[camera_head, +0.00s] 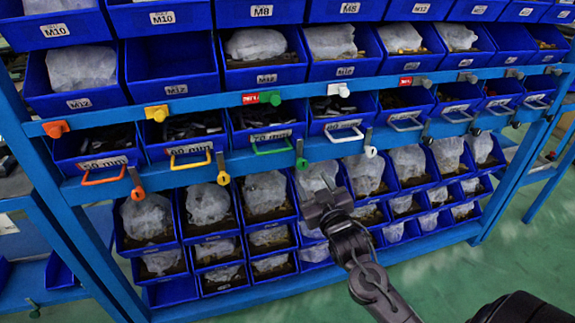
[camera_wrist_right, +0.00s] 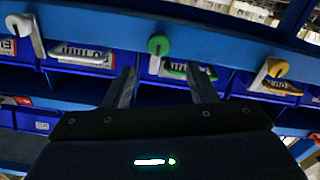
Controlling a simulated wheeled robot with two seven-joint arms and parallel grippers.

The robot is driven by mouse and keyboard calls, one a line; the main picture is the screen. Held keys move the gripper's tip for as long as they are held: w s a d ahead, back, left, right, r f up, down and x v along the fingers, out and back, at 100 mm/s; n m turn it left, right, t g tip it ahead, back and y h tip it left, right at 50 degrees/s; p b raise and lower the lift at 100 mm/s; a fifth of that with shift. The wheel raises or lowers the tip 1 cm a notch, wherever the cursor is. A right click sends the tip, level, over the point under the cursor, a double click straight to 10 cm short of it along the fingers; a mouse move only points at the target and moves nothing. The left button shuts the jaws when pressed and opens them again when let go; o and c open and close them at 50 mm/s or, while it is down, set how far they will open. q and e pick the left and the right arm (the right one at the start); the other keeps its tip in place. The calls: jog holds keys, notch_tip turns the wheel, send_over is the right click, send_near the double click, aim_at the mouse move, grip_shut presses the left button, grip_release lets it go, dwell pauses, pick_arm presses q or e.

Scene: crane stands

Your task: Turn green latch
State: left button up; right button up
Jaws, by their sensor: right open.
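The lower green latch (camera_head: 300,161) sits on the lower blue rail, its short lever pointing up beside a drawer with a green handle (camera_head: 272,148). Another green latch (camera_head: 270,97) sits on the upper rail, next to a red tag. My right gripper (camera_head: 328,197) is below and to the right of the lower green latch, apart from it. In the right wrist view, the picture is turned over, and a green latch (camera_wrist_right: 158,45) lies beyond and between my open, empty fingers (camera_wrist_right: 163,70). The green handle (camera_wrist_right: 190,72) is near the right finger. My left gripper is not in view.
A yellow latch (camera_head: 223,178) and a white latch (camera_head: 370,151) flank the lower green one. Orange latch (camera_head: 137,191) is farther left. Blue bins (camera_head: 268,240) with bagged parts fill the rack below. Handles jut out from the drawers. Green floor is open at the right.

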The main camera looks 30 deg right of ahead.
aim_at(303, 166)
jog(key=x, duration=0.7)
jog(key=shift+w+d+f, duration=0.1)
jog(key=shift+f, duration=0.05)
jog(key=c, duration=1)
